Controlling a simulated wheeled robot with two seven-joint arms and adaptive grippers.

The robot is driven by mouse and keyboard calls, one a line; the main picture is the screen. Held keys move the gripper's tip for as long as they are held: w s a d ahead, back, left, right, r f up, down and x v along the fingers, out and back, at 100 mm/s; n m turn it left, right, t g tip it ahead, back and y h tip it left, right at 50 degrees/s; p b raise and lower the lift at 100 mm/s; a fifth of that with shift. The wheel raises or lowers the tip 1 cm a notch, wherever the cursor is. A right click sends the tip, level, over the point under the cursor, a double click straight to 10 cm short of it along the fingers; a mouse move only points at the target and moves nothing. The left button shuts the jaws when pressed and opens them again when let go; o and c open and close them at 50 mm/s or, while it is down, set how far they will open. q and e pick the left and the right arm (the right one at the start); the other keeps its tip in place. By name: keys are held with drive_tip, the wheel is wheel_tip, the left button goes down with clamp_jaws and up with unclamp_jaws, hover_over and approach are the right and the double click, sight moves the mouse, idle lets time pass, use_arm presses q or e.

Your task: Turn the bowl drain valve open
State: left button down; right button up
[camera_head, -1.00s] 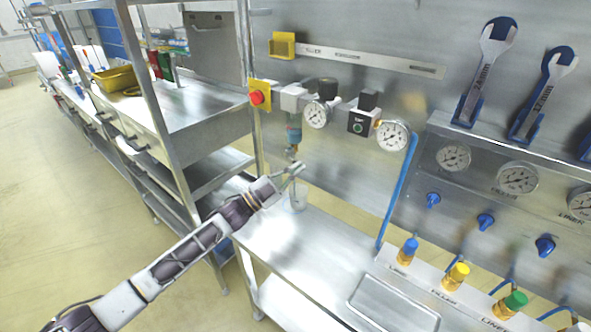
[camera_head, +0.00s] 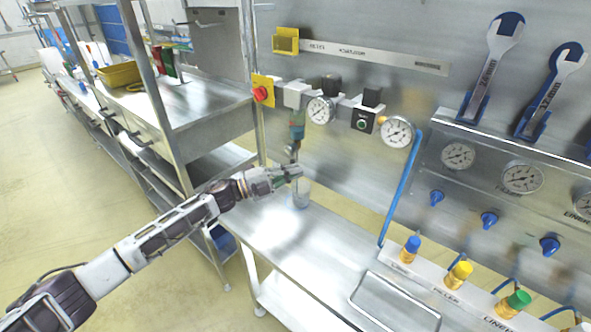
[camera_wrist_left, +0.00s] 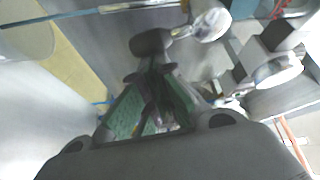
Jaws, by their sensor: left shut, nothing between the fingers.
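The filter bowl (camera_head: 297,127) hangs, bluish and see-through, below the air line on the back panel. Its drain valve (camera_head: 292,150) is the small dark fitting at the bowl's underside; how far it is turned cannot be told. My left gripper (camera_head: 297,171) is just below the drain valve, fingers together and pointing right, with nothing held. Whether it touches the valve cannot be told. In the left wrist view, the green-padded fingers (camera_wrist_left: 152,105) point toward blurred fittings. My right gripper is out of view.
A clear cup (camera_head: 300,197) stands on the steel bench (camera_head: 290,240) below my gripper. A red knob (camera_head: 261,94), a gauge (camera_head: 320,110) and a second gauge (camera_head: 397,132) sit along the air line. A steel shelf unit (camera_head: 190,110) stands left.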

use_arm(q)
drive_tip(key=shift+w+a+f+m+y, duration=0.4)
drive_tip(key=shift+a+f+m, duration=0.1)
drive_tip(key=shift+m, duration=0.2)
idle(0.3)
drive_tip(key=shift+s+d, duration=0.1)
